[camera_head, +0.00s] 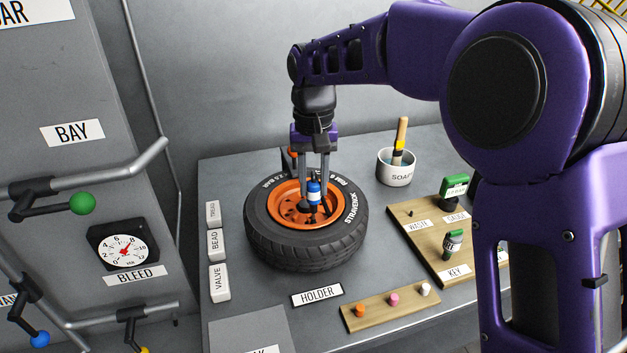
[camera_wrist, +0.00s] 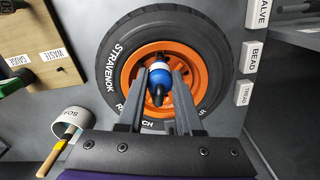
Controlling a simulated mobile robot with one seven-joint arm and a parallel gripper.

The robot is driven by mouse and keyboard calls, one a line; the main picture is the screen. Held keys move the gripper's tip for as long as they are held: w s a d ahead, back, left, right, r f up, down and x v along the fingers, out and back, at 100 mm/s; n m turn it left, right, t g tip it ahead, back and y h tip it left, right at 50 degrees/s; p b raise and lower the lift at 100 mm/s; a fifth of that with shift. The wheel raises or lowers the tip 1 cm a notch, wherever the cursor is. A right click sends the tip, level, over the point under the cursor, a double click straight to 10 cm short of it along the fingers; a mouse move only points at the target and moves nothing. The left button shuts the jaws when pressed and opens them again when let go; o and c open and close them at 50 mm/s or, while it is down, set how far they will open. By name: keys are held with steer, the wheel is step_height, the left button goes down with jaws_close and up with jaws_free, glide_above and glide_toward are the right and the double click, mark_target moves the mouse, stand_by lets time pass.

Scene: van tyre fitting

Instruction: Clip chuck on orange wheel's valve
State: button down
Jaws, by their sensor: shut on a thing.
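The orange wheel (camera_head: 290,208) with its black tyre (camera_head: 303,246) lies flat on the grey bench, and the wheel (camera_wrist: 206,75) fills the upper middle of the wrist view. My gripper (camera_head: 314,184) points down over the rim and is shut on a blue and white chuck (camera_head: 314,190). In the wrist view the chuck (camera_wrist: 158,79) sits between the two fingers, its dark tip pointing down in the picture. The chuck is over the inside of the rim. The valve is hard to make out, and I cannot tell whether the chuck touches it.
A white SOAP pot (camera_head: 396,169) with a brush stands behind right. A wooden board (camera_head: 429,249) holds a green gauge (camera_head: 454,187) and a dark key-labelled item (camera_head: 453,243). A small board (camera_head: 390,309) with coloured caps lies in front. White blocks (camera_head: 219,282) line the left.

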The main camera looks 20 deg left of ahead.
steer(key=shift+f+b, duration=0.45)
steer(key=shift+f, duration=0.4)
steer(key=c, duration=0.5)
jaws_free()
steer(key=shift+r, duration=0.1)
